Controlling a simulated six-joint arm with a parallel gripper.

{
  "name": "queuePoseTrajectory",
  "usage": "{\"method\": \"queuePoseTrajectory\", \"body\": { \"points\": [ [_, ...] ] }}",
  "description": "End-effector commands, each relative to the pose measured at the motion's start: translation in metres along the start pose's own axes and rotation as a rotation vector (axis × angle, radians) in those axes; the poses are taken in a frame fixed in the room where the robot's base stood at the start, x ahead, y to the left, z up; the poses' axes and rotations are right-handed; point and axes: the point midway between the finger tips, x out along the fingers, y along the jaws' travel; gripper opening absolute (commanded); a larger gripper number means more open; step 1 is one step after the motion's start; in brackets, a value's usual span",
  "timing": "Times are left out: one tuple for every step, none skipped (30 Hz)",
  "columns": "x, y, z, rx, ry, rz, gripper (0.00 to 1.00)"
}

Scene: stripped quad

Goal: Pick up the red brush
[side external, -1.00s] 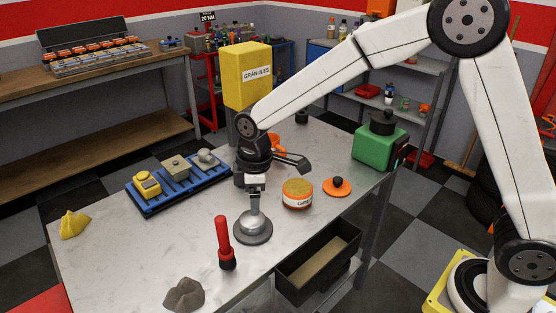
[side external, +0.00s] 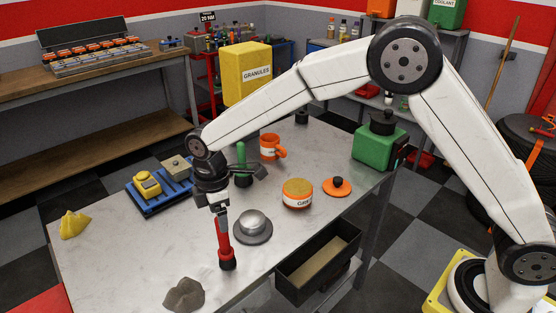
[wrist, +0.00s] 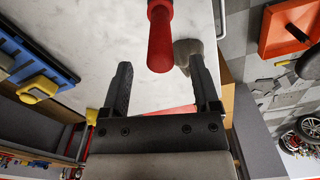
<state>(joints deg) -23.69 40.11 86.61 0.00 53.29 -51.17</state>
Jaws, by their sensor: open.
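The red brush (side external: 224,240) stands upright on the metal table near its front edge, red handle up and dark head down. My gripper (side external: 219,207) is just above it, pointing down, its fingers close to the handle's top in the side view. In the wrist view the red handle (wrist: 160,42) lies between the lines of the two open fingers (wrist: 159,68), with no finger seen closed on it. Contact cannot be told. The brush's lower end is cut off in the wrist view.
A metal dome on a round base (side external: 252,226) stands close right of the brush. A grey lump (side external: 184,294) lies front left. A green-handled brush (side external: 242,165) and an orange mug (side external: 270,147) stand behind. A black open bin (side external: 318,262) is at the front edge.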

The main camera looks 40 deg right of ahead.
Motion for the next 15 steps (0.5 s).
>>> {"method": "queuePoseTrajectory", "body": {
  "points": [
    [0.002,0.0,0.0,0.001,0.0,0.0,0.79],
    [0.003,0.0,0.0,0.001,0.0,0.0,0.79],
    [0.003,0.0,0.0,0.001,0.0,0.0,0.79],
    [0.003,0.0,0.0,0.001,0.0,0.0,0.79],
    [0.003,0.0,0.0,0.001,0.0,0.0,0.79],
    [0.003,0.0,0.0,0.001,0.0,0.0,0.79],
    [0.004,0.0,0.0,0.001,0.0,0.0,0.79],
    [0.005,0.0,0.001,0.001,0.0,-0.001,0.79],
    [0.007,0.0,0.001,0.001,-0.001,-0.001,0.79],
    [0.009,0.0,0.001,0.001,-0.001,-0.001,0.79],
    [0.011,-0.001,0.001,0.001,-0.001,-0.001,0.79],
    [0.015,-0.001,0.001,0.001,-0.001,-0.002,0.79],
    [0.019,-0.001,0.001,0.001,-0.002,-0.002,0.79],
    [0.022,-0.001,0.002,0.001,-0.002,-0.003,0.79],
    [0.026,-0.001,0.002,0.001,-0.002,-0.002,0.79]
  ]
}}
